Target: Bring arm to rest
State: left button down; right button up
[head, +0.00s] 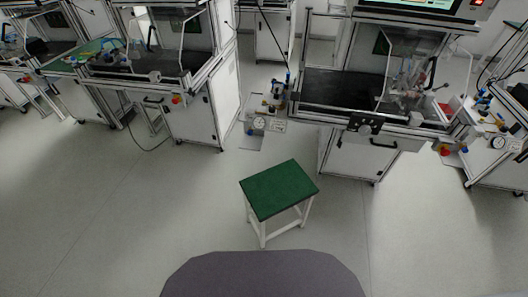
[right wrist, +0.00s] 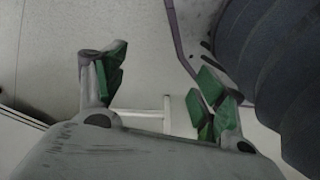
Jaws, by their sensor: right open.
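My right gripper (right wrist: 158,88) shows in the right wrist view. Its two fingers with green pads stand wide apart, and nothing is between them. Behind the fingers is pale floor with a light bar crossing it. A dark ribbed part fills the right side of that view. Neither arm nor gripper shows in the head view, and my left gripper is in no view.
A stool with a green top (head: 279,188) stands on open grey floor ahead. Beyond it is a test station (head: 340,92) with a dark worktop and a screen. Another station (head: 150,65) stands at the left. Floor at the front left is clear.

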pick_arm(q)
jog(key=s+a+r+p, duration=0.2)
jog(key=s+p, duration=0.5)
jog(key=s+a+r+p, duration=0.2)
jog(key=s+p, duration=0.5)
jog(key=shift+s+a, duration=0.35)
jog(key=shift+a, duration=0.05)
pick_arm(e)
jog(key=s+d+r, duration=0.2)
jog(key=s, duration=0.5)
jog(key=s+d+r, duration=0.2)
jog(key=s, duration=0.5)
jog(key=shift+s+d, duration=0.35)
jog(key=shift+d, duration=0.05)
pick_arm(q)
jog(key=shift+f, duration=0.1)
pick_arm(e)
jog(key=shift+f, duration=0.1)
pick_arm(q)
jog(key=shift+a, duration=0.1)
pick_arm(e)
jog(key=shift+d, duration=0.1)
dwell(1.2)
